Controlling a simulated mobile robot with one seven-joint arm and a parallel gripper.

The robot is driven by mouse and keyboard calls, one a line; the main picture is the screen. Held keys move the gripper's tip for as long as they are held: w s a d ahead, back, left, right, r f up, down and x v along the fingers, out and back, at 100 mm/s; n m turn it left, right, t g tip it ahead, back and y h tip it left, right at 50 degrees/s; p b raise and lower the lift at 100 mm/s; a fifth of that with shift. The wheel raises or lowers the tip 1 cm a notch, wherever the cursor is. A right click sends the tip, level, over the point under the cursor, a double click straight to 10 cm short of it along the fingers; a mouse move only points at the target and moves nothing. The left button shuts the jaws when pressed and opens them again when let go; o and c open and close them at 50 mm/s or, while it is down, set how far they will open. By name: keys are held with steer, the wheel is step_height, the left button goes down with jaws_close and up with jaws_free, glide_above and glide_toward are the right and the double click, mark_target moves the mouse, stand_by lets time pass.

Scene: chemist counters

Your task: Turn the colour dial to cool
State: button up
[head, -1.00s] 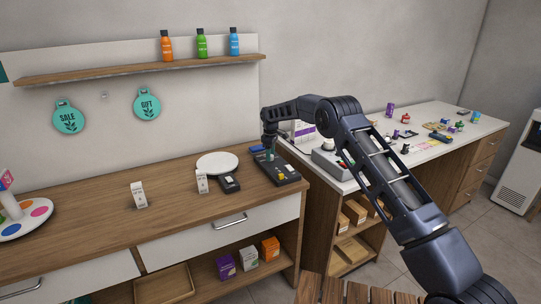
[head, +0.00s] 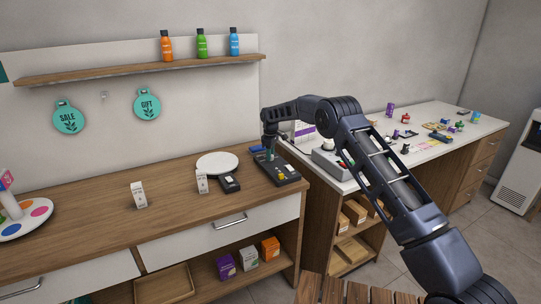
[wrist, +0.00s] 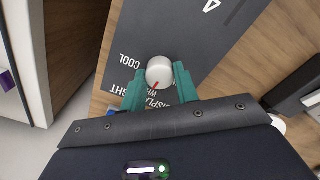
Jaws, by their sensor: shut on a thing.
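The colour dial (wrist: 160,72) is a round white knob with a red pointer mark, on a dark control panel (wrist: 190,30) in the wrist view. The red mark points down and slightly left in that view. The word COOL is printed upside down to the left of the knob; other lettering below is partly covered by my fingers. My gripper (wrist: 158,80) has its teal fingers shut on the knob, one on each side. In the head view the panel (head: 285,173) lies at the counter's right end, with my gripper (head: 269,154) over its far part; the knob is hidden there.
A white plate (head: 217,163), a small dark device (head: 229,184) and white boxes (head: 139,195) stand left of the panel on the wooden counter (head: 100,225). A blue item (head: 257,149) lies just behind. To the right, a white counter (head: 350,185) holds a grey device (head: 327,162).

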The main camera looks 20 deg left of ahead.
steer(key=m, duration=0.5)
steer(key=shift+m, duration=0.4)
steer(key=m, duration=0.4)
steer(key=shift+m, duration=0.4)
steer(key=o, duration=1)
steer(key=shift+c, duration=0.2)
step_height(320, 180, up, 11)
